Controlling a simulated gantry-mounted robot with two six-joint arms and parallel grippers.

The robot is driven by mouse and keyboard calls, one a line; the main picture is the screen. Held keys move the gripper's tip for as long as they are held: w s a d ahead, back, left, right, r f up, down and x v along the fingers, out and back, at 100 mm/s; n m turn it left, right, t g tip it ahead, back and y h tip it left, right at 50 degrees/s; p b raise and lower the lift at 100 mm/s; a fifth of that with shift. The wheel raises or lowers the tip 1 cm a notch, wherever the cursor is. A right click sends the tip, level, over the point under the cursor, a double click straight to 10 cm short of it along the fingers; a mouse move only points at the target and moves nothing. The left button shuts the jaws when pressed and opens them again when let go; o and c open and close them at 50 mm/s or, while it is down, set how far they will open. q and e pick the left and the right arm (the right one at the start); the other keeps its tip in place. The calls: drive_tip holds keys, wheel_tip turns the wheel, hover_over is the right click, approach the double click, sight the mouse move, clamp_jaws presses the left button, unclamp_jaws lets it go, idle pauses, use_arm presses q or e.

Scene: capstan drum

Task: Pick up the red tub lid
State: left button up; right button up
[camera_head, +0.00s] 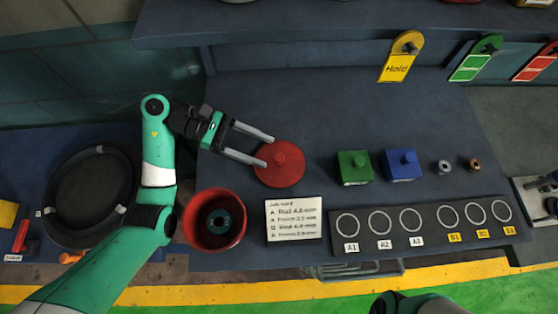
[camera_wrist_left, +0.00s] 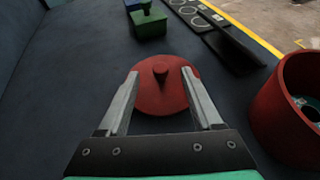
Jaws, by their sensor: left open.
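The red tub lid (camera_head: 283,166) is a round disc with a small knob, lying flat on the dark blue bench. My left gripper (camera_head: 268,151) is open, its fingertips at the lid's left edge in the head view. In the left wrist view the lid (camera_wrist_left: 161,92) lies ahead, with its knob between the lines of the two open fingers (camera_wrist_left: 160,74). I cannot tell whether the fingers touch it. The red tub (camera_head: 238,225) stands open to the lower left of the lid, with a dark round part inside. My right gripper is not in view.
A white job card (camera_head: 294,219) lies below the lid. A green block (camera_head: 354,168) and a blue block (camera_head: 401,165) stand to the right. Beyond them lie two small rings. A dark strip (camera_head: 432,229) with marked circles runs along the front edge. The bench behind the lid is clear.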

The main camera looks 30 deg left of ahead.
sight(278, 157)
use_arm(q)
drive_tip(key=x, duration=0.4)
drive_tip(key=shift+a+f, duration=0.1)
drive_tip(key=shift+f, duration=0.05)
clamp_jaws()
